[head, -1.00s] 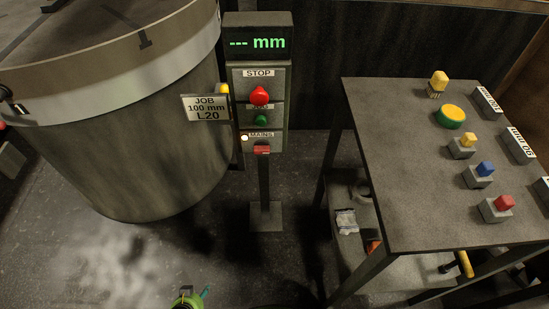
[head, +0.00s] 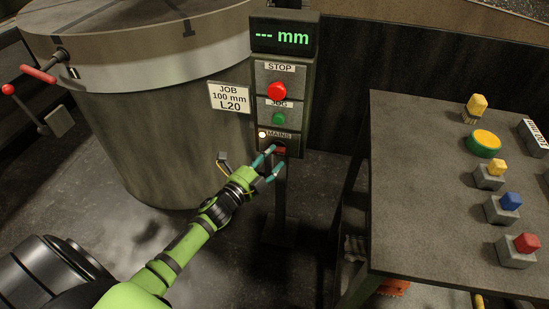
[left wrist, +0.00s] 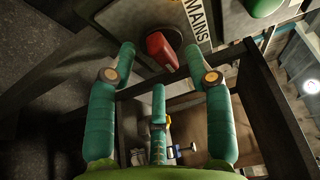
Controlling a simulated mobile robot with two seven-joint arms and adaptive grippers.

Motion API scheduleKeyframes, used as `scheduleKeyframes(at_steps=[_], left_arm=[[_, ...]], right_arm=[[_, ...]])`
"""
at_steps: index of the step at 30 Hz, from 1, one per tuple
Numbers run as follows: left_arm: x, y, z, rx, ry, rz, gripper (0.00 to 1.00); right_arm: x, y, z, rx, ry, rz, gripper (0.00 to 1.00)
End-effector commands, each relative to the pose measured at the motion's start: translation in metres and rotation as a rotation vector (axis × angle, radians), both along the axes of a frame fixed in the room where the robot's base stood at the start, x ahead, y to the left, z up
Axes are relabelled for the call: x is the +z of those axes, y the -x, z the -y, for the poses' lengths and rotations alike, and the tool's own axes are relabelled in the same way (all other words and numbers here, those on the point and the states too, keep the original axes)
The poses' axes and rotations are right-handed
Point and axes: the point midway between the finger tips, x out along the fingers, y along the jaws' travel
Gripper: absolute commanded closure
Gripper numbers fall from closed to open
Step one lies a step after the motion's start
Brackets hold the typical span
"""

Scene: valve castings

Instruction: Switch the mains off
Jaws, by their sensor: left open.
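The red mains switch (head: 280,150) sits at the bottom of the control post (head: 285,90), under the MAINS label (head: 279,136). A lamp (head: 262,134) beside the label is lit. My left gripper (head: 268,165) is open at the switch, its fingers partly covering it in the head view. In the left wrist view, the red switch (left wrist: 161,50) lies ahead between the spread teal fingertips of my left gripper (left wrist: 160,62). I cannot tell whether any finger touches it. My right gripper is not in view.
Above the switch are the red STOP button (head: 277,91) and green JOG button (head: 279,118). The display (head: 283,36) reads "--- mm". A large drum (head: 150,120) stands left. A table (head: 420,190) with coloured knobs on blocks stands right.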

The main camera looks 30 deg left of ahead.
Motion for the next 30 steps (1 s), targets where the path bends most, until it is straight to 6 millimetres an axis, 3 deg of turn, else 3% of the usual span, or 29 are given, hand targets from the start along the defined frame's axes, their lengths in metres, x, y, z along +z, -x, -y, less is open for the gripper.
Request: scheduleKeyframes(at_steps=[4, 13, 14, 17, 18, 30], left_arm=[[-0.0006, -0.0135, 0.002, 0.0, 0.001, -0.001, 0.48], [-0.001, -0.016, 0.0023, 0.001, 0.003, -0.002, 0.48], [-0.001, -0.0159, 0.0023, 0.001, 0.003, -0.002, 0.56], [-0.001, -0.0159, 0.0024, 0.001, 0.003, -0.002, 0.96], [-0.0009, -0.0159, 0.0024, 0.001, 0.003, -0.002, 1.0], [-0.0027, -0.0159, 0.0031, 0.0, 0.045, 0.009, 1.0]], right_arm=[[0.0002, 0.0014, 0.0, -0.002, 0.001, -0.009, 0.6], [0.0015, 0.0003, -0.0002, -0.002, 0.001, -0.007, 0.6], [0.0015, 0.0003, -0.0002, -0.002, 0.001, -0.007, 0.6], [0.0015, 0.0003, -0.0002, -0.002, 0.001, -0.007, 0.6], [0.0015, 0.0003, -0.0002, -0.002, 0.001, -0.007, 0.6], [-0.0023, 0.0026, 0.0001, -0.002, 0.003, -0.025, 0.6]])
